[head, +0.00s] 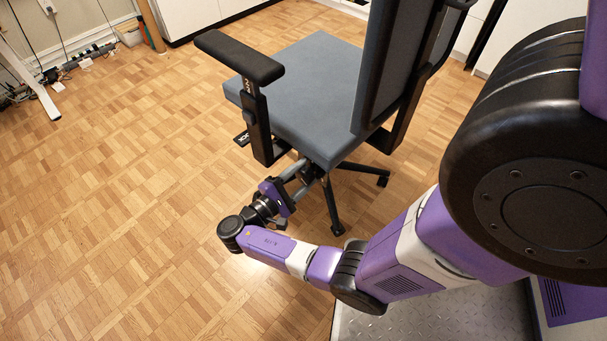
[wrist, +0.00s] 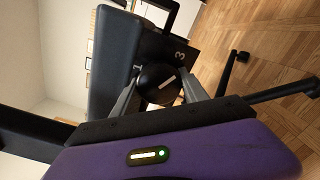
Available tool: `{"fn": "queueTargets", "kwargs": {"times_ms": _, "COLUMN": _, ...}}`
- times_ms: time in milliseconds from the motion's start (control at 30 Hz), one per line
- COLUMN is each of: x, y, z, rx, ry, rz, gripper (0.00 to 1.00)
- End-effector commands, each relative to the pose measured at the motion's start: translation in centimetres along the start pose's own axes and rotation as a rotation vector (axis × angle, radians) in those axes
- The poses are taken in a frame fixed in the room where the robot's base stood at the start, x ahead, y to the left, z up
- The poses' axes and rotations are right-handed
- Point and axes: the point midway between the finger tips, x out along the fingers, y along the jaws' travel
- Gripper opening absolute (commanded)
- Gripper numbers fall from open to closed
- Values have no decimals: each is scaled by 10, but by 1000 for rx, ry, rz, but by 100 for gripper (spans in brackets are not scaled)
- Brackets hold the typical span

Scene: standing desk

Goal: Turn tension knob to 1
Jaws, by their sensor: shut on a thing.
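The tension knob (wrist: 160,84) is round and black with a white pointer line. It sits under the chair seat in the wrist view. A white "3" (wrist: 180,55) shows on the dark housing near it, towards the upper right of the picture. The pointer line slants towards the upper right. My gripper (wrist: 157,80) has its two grey fingers on either side of the knob and is shut on it. In the head view my gripper (head: 298,172) reaches under the seat edge, and the knob is hidden there.
The office chair (head: 310,85) has a grey-blue seat, a backrest (head: 392,65) and a black armrest (head: 238,57) above my gripper. Black base legs (head: 333,205) stand below. Cables and a power strip (head: 65,68) lie at the far left. Parquet floor to the left is clear.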

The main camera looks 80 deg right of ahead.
Motion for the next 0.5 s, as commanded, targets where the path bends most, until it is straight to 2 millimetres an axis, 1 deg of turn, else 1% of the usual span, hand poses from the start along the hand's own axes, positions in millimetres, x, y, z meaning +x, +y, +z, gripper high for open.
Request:
{"fn": "queueTargets", "kwargs": {"times_ms": 67, "x": 0, "y": -1, "z": 0, "rx": -3, "ry": 0, "rz": -1, "gripper": 11}}
{"fn": "queueTargets", "kwargs": {"times_ms": 100, "x": 0, "y": -1, "z": 0, "rx": -3, "ry": 0, "rz": -1, "gripper": 57}}
{"fn": "queueTargets", "kwargs": {"times_ms": 167, "x": 0, "y": -1, "z": 0, "rx": -3, "ry": 0, "rz": -1, "gripper": 69}}
{"fn": "queueTargets", "kwargs": {"times_ms": 200, "x": 0, "y": -1, "z": 0, "rx": -3, "ry": 0, "rz": -1, "gripper": 73}}
{"fn": "queueTargets", "kwargs": {"times_ms": 500, "x": 0, "y": 1, "z": 0, "rx": 0, "ry": 0, "rz": 1, "gripper": 73}}
